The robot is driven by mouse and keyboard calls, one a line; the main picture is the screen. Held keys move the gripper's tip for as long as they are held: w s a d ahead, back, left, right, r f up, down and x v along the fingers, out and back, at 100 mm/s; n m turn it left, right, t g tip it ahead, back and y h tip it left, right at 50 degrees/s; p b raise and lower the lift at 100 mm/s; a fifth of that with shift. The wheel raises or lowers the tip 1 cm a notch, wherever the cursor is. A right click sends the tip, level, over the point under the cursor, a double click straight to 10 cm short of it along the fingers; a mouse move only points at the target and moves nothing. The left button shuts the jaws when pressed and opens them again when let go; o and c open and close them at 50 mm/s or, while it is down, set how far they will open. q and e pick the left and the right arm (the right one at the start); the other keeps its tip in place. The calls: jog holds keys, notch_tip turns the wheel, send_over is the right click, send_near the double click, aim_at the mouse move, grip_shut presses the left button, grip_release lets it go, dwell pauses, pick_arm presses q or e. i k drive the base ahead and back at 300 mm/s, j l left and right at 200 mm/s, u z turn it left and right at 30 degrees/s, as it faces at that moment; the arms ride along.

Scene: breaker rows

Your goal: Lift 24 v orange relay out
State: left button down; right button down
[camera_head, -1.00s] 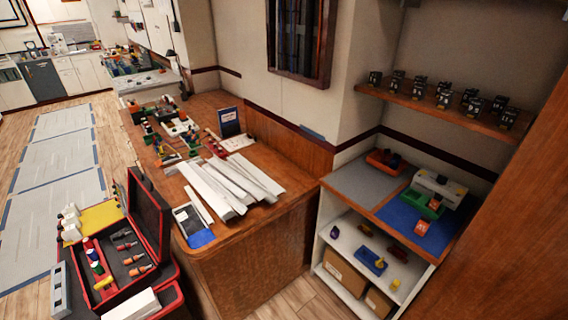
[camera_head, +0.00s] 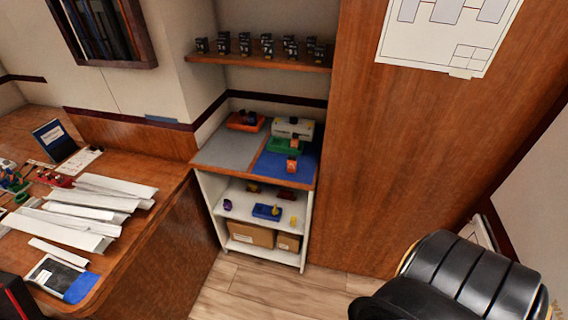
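A small orange block-shaped part (camera_head: 292,166), which may be the orange relay, stands on the blue mat (camera_head: 272,160) on the shelf unit's top. Its label is too small to read. Behind it is a green tray (camera_head: 285,146) with another small orange part (camera_head: 294,143) at its right end. A white device (camera_head: 293,127) stands at the back of the mat. Neither of my grippers shows in this view.
A red tray (camera_head: 243,122) with dark parts sits on the grey mat (camera_head: 228,146). Several black parts line the upper shelf (camera_head: 262,60). A blue tray (camera_head: 266,212) and cardboard boxes (camera_head: 250,234) are below. A black chair (camera_head: 455,278) stands at right; floor (camera_head: 262,290) before the shelves is clear.

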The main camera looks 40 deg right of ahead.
aim_at(292, 159)
jog(key=l+z, duration=0.1)
jog(key=z, duration=1.15)
jog(key=i+j, duration=0.05)
